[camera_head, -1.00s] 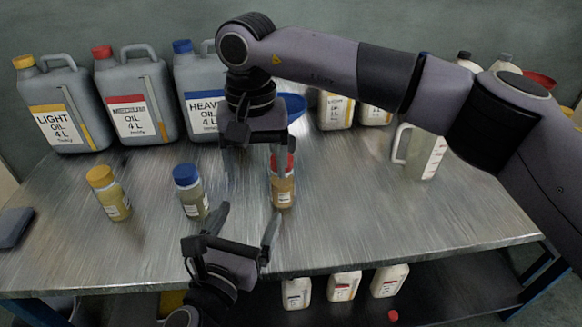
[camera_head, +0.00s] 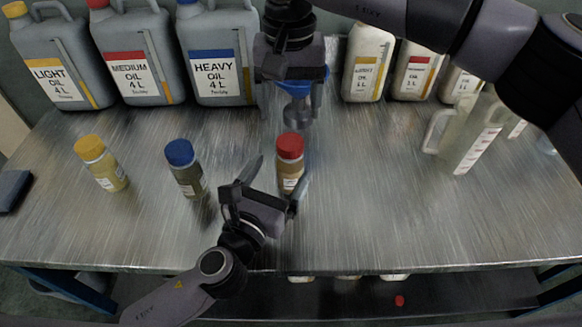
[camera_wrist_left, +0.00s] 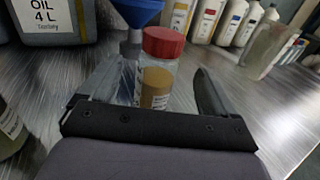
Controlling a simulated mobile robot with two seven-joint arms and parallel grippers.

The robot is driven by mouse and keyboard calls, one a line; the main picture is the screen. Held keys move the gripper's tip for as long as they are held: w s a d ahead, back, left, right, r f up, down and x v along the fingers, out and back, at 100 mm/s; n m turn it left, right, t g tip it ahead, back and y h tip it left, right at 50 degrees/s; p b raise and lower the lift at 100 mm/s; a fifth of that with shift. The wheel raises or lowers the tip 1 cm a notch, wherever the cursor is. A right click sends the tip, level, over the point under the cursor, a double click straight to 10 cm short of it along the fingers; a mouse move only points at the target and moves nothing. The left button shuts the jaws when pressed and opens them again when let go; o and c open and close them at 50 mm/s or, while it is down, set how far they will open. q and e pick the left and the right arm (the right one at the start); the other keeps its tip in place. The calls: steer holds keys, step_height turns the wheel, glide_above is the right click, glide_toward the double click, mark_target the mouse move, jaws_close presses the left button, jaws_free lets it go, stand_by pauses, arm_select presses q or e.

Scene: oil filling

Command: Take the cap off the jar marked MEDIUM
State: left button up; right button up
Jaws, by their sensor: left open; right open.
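The red-capped jar stands upright on the metal table, with its red cap (camera_head: 290,145) on top and brownish contents in its clear body (camera_head: 289,172). Its label is too small to read; its cap matches the red label of the MEDIUM OIL can (camera_head: 133,72). My left gripper (camera_head: 278,178) is open at the jar's near side. In the left wrist view the jar (camera_wrist_left: 155,86) stands upright between and beyond the open fingers, its red cap (camera_wrist_left: 163,43) above them. My right gripper (camera_head: 290,98) is open, pointing down, behind and above the jar.
A blue-capped jar (camera_head: 185,168) and a yellow-capped jar (camera_head: 101,163) stand to the left. A blue funnel (camera_head: 297,110) is behind the red-capped jar. Oil cans and bottles line the back. A clear jug (camera_head: 466,140) stands right; the front right table is clear.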

mark_target(284, 180)
arm_select(q)
step_height(284, 180, down, 5)
steer(key=shift+r, duration=0.15)
steer(key=x, duration=0.7)
steer(key=shift+w+d, duration=0.15)
steer(key=shift+w, duration=0.2)
arm_select(e)
steer(key=shift+w, duration=0.1)
